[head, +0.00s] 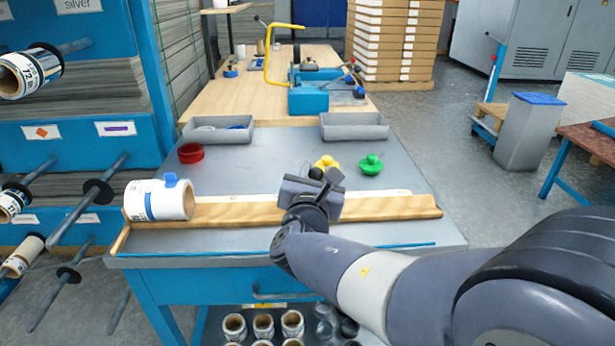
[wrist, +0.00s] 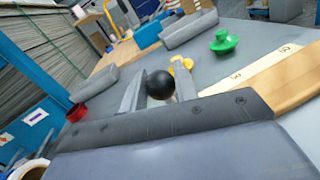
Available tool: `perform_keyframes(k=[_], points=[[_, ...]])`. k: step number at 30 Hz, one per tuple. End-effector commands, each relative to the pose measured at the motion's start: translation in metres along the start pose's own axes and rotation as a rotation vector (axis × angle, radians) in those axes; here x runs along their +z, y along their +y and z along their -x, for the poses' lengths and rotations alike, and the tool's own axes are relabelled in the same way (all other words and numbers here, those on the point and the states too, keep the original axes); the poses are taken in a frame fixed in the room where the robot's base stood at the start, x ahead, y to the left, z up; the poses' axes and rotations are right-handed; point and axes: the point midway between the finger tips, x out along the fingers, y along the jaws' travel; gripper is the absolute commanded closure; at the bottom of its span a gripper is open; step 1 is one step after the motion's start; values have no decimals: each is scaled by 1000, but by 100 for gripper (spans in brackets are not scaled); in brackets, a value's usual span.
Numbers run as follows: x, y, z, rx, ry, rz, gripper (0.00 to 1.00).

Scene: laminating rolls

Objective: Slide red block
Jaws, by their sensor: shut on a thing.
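The red thing (head: 190,153) is a small round, ring-like piece on the left of the grey tabletop; I see no red block as such. It also shows at the left edge of the wrist view (wrist: 76,113). My gripper (head: 322,178) is well to its right, over the wooden rail. It is shut on a black ball (wrist: 160,84), which sits between the two fingers. A yellow piece (head: 326,161) is just beyond the ball; whether the two are joined is unclear. A green knobbed piece (head: 371,165) stands to the right of the gripper.
A white roll with blue bands (head: 158,200) lies at the left end of the wooden rail (head: 235,212). Two grey trays (head: 218,134) (head: 354,131) stand at the table's back edge. The tabletop between the red piece and my gripper is clear. Racks with rolls are at the left.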

Motion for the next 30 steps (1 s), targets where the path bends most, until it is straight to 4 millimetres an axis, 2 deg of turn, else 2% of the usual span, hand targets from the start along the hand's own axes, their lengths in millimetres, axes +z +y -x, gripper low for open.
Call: perform_keyframes(k=[8, 9, 11, 20, 23, 30], points=[[-1, 0, 0, -1, 2, 2, 100], [-1, 0, 0, -1, 2, 2, 68], [-1, 0, 0, -1, 2, 2, 65], [0, 1, 4, 2, 1, 1, 65], [1, 1, 16, 3, 2, 0, 65], [1, 2, 63, 6, 2, 1, 65]])
